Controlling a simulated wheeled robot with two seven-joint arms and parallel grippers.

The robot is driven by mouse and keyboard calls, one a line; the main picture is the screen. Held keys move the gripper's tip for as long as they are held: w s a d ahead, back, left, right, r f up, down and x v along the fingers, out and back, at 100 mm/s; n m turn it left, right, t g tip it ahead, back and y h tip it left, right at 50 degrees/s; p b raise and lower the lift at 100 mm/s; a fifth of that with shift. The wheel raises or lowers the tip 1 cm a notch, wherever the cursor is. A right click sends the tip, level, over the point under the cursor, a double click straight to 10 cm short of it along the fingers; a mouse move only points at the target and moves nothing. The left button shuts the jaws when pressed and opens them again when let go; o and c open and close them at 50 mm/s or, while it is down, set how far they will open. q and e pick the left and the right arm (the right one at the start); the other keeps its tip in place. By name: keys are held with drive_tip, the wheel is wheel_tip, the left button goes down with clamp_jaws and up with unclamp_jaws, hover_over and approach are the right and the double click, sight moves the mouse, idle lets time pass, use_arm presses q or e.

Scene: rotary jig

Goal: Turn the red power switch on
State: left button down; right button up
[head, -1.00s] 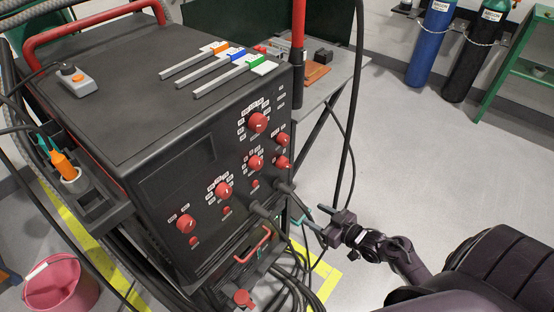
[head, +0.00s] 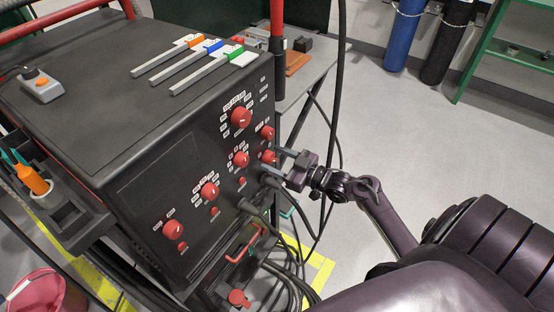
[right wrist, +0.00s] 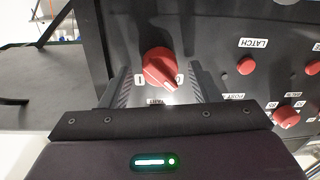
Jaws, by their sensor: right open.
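The red switch knob (head: 269,157) is on the right edge of the dark machine's front panel. In the right wrist view the knob (right wrist: 160,66) has a raised grip bar lying slanted, with a white "I" mark at its left and another mark partly hidden at its right. My right gripper (head: 275,160) is open at the panel, its fingers pointing at this knob. In the right wrist view the gripper's fingers (right wrist: 160,88) stand one on each side of the knob, with visible gaps. My left gripper is not in view.
Other red knobs (head: 241,118) and small red buttons share the panel. A button near a "LATCH" label (right wrist: 246,66) lies right of the switch in the wrist view. Black cables (head: 275,215) hang below the gripper. A grey table (head: 315,80) stands behind; floor at right is clear.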

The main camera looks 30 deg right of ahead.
drive_tip(key=c, duration=1)
